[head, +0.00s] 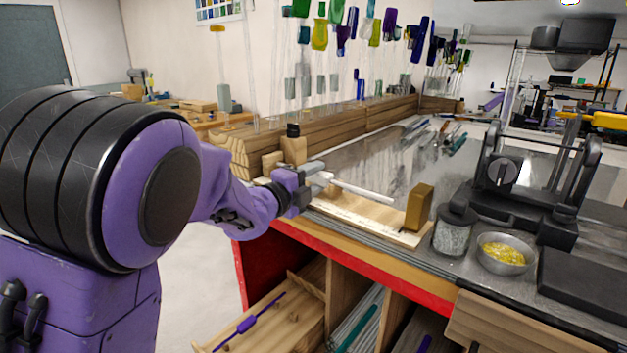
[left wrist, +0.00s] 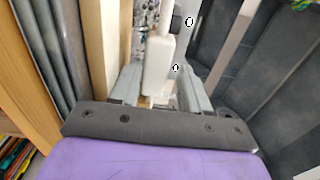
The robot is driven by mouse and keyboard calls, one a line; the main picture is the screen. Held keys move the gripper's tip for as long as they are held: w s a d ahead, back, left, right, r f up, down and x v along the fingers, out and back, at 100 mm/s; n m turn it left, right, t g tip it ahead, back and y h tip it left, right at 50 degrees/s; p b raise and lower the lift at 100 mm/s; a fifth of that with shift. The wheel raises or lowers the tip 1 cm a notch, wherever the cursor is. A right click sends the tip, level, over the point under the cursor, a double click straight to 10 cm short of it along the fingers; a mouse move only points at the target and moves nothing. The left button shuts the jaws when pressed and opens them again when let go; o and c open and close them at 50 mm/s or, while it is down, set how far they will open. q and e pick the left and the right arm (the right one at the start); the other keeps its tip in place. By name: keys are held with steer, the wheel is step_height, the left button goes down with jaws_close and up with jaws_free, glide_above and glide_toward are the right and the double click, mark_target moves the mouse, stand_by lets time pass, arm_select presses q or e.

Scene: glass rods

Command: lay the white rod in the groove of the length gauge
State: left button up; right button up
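The white rod (head: 365,192) is in my left gripper (head: 322,176) and sticks out to the right over the length gauge. The gauge is a pale wooden board (head: 385,225) along the bench's front edge, with a brass-coloured block (head: 418,207) at its right end. The rod looks raised above the board, its free end short of the block. In the left wrist view the rod's thick white part (left wrist: 158,68) is between the fingers of my left gripper (left wrist: 160,82). The groove cannot be made out clearly. My right gripper is out of view.
Coloured rods (head: 455,142) lie farther back. Bare bench top (head: 375,160) lies behind the gauge.

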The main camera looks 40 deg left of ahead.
arm_select(q)
steer(key=shift+s+f, duration=0.1)
steer(key=shift+f, duration=0.45)
steer(key=shift+s, duration=0.35)
steer(key=s, duration=0.9)
steer(key=shift+s+a+r, duration=0.35)
steer(key=shift+a+r, duration=0.05)
